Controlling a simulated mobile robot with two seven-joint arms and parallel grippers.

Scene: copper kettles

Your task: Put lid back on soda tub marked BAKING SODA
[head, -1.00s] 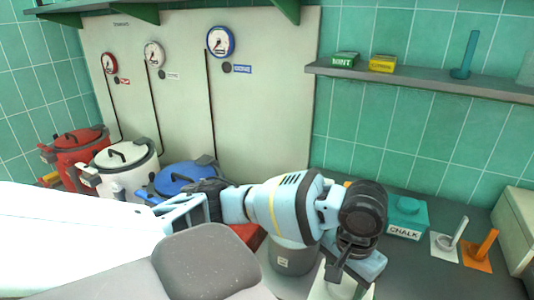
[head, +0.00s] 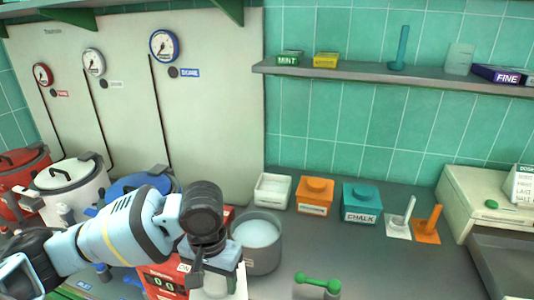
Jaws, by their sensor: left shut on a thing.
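An open white tub (head: 273,190) without a lid stands at the back of the counter, left of the orange tub; its label is not readable, so I cannot confirm its marking. My left gripper (head: 208,272) points down at the lower middle, in front of the grey pot. It is shut on a pale, flat, square-edged piece (head: 226,286) that looks like the white lid. The wrist and fingers hide much of it. The held piece is well in front of and left of the white tub. My right gripper is not in view.
A grey pot (head: 262,262) with whitish contents stands between my gripper and the white tub. Orange (head: 314,196) and teal CHALK (head: 361,203) tubs stand to its right. A green-handled grey object (head: 318,287) is at the front. The counter's middle right is clear.

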